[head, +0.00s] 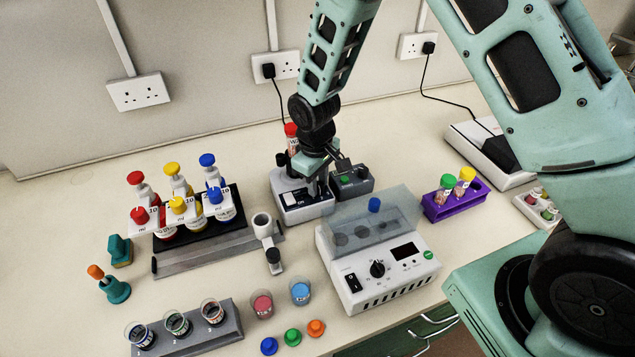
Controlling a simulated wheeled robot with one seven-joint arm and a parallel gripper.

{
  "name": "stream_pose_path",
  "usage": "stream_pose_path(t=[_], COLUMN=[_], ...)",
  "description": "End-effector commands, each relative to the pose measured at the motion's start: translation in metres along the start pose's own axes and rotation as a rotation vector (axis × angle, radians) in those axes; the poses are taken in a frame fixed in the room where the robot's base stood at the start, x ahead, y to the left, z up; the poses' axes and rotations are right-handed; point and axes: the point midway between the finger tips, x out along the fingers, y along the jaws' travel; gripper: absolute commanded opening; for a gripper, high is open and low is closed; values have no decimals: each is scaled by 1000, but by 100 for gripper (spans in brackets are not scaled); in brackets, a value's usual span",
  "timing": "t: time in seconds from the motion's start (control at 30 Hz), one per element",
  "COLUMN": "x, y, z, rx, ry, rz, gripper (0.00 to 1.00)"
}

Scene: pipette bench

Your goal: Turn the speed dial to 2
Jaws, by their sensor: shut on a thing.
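My gripper (319,186) points down over the front right of a small white and dark mixer (296,208) at the back middle of the bench. Its fingers are shut on the mixer's speed dial, which they hide almost entirely. The dial's setting and marks cannot be read. A dark rocker switch with a small label shows on the mixer's front, left of the fingers. A red-capped tube (291,130) stands upright at the mixer's back, behind my gripper.
A dark grey box (352,182) with a green button stands close right of my gripper. A white block with a clear lid (345,215) and its own black knob (377,268) is in front. Colored bottles stand on a rack at left; a purple tube rack (455,205) is at right.

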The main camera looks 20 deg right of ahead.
Motion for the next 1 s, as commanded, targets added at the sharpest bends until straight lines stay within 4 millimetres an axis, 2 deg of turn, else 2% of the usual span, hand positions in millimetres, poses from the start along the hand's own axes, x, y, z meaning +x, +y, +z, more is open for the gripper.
stream_pose_path(t=[0.6, 0.63, 0.7, 1.0], x=[-1, -1, -1, -2], y=[1, 1, 1, 0], z=[-1, -1, -1, 0], rx=[-41, -41, -41, -40], ry=[4, 4, 4, 4], rz=[1, 1, 1, 1], gripper=[4, 36, 49, 49])
